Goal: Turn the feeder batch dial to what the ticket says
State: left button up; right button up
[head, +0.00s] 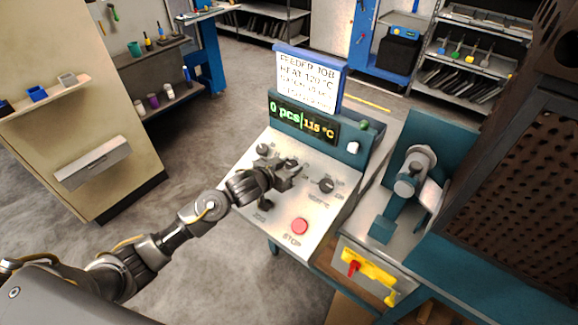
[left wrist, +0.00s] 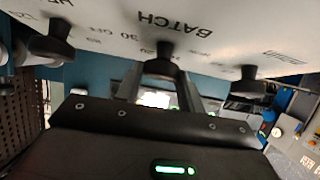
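The batch dial (left wrist: 162,64) is a black knob under the upside-down word BATCH in the left wrist view. In the head view my left gripper covers it. My left gripper (head: 287,170) is over the middle of the sloped panel. In the left wrist view its two fingers (left wrist: 160,92) are apart, one on each side of the batch dial; I cannot tell whether they touch it. The ticket (head: 308,82) reads FEEDER JOB and HEAT 120 °C; its lower lines are too small to read surely. The display (head: 300,119) shows 0 pcs and 115 °C. My right gripper is not in view.
Other black knobs sit close by: the heat knob (head: 327,185), one at upper left (head: 263,150) and one at lower left (head: 265,204). The red STOP button (head: 300,226) is nearer the panel's front. A teal machine (head: 405,190) stands to the right.

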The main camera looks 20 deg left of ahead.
pick_arm(q)
jog(key=shift+c, duration=0.5)
jog(key=shift+a+r+m+g+h+p, duration=0.15)
jog(key=shift+m+g+h+p, duration=0.25)
jog(key=shift+m+h+p, duration=0.35)
jog(key=shift+w+m+g+h+p, duration=0.1)
jog(key=shift+m+g+h+p, duration=0.2)
jog(key=shift+m+h+p, duration=0.45)
jog(key=shift+m+g, duration=0.3)
jog(key=shift+m, duration=0.4)
jog(key=shift+w+a+m+g+h, duration=0.15)
jog(key=shift+m+g+h, duration=0.5)
jog(key=shift+m, duration=0.35)
jog(key=m+g, duration=0.1)
jog(key=m+g+h+b, duration=0.1)
jog(key=m, duration=0.1)
jog(key=shift+w+f, duration=0.1)
jog(key=shift+f, duration=0.1)
jog(key=shift+r+m+g+h+b, duration=0.1)
jog(key=shift+m+g+h+b, duration=0.45)
jog(key=shift+m+g+b, duration=1.25)
